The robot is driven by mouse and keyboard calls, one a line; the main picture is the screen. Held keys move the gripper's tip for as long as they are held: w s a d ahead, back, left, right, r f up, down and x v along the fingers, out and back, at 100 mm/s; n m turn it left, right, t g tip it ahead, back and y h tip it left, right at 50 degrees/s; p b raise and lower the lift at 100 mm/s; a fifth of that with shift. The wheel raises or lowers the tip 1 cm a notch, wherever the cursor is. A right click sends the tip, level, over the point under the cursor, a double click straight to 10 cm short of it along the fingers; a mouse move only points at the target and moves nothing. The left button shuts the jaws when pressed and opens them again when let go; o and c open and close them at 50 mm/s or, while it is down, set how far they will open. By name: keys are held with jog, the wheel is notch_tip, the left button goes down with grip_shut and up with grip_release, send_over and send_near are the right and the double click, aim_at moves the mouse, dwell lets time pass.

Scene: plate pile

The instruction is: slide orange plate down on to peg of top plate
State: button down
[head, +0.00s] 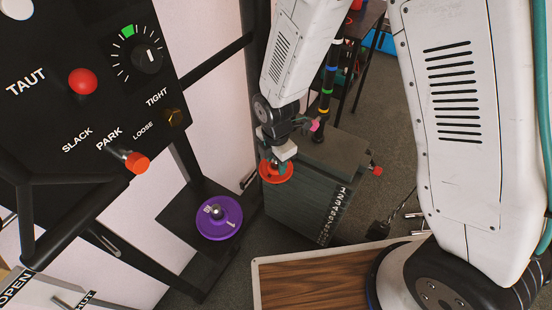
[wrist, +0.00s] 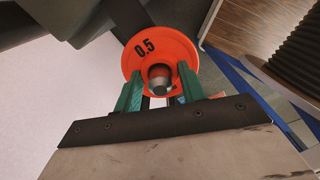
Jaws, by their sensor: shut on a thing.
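My gripper (head: 281,163) is shut on the orange plate (head: 276,174) and holds it up in the air, in front of a dark green cabinet. In the wrist view the orange plate (wrist: 142,62) is marked 0.5. The green fingers of my gripper (wrist: 159,88) stand on either side of its grey central hub (wrist: 159,78). A purple plate (head: 226,228) lies low on a black base, to the left of and below the orange plate in the head view. A short metal peg (head: 216,211) stands at its middle. The orange plate is apart from the peg.
A black panel (head: 100,100) with knobs and a red button stands at the left. A black frame post (head: 186,165) rises behind the purple plate. The dark green cabinet (head: 308,190) is beside my gripper. A wooden board (head: 320,283) lies at the bottom.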

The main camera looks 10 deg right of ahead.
jog(key=shift+f, duration=0.4)
jog(key=c, duration=0.7)
grip_release()
jog(key=shift+c, duration=0.2)
notch_tip(320, 180, up, 8)
jog(key=shift+f, duration=0.1)
